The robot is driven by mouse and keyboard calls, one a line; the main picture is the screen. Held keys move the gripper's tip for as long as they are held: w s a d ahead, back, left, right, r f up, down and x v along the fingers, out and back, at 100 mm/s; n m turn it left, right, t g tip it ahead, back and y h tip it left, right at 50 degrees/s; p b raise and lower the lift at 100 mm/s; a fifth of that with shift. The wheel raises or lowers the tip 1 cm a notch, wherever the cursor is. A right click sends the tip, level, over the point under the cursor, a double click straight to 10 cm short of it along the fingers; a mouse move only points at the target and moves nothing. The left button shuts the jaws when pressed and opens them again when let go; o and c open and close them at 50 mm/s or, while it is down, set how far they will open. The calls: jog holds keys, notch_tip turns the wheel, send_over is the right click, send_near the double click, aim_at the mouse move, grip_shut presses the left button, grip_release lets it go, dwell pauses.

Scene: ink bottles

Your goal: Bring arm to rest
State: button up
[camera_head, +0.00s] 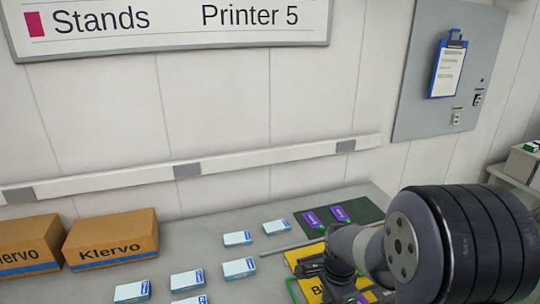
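My arm fills the lower right of the head view, with a large dark round joint close to the camera. My gripper (338,283) is the small dark part at the arm's far end, low over the yellow area of the table. The arm and its joint cover part of it. I cannot make out its fingertips, or whether it holds anything. A thin grey rod sticks out to the left beside it; I cannot tell what it belongs to.
Several small white-and-blue boxes (238,238) stand on the grey table (180,250). Two Klervo cartons (112,240) stand at left. Purple packets (313,219) lie on a dark mat (366,211). A yellow item (303,255) lies beneath my arm. A clipboard (448,70) hangs on the wall.

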notch_tip(320, 180, down, 2)
jog(key=shift+f+b, duration=0.1)
jog(key=shift+b, duration=0.25)
jog(key=shift+r+p, duration=0.4)
jog(key=shift+r, duration=1.8)
jog(key=shift+f, duration=0.1)
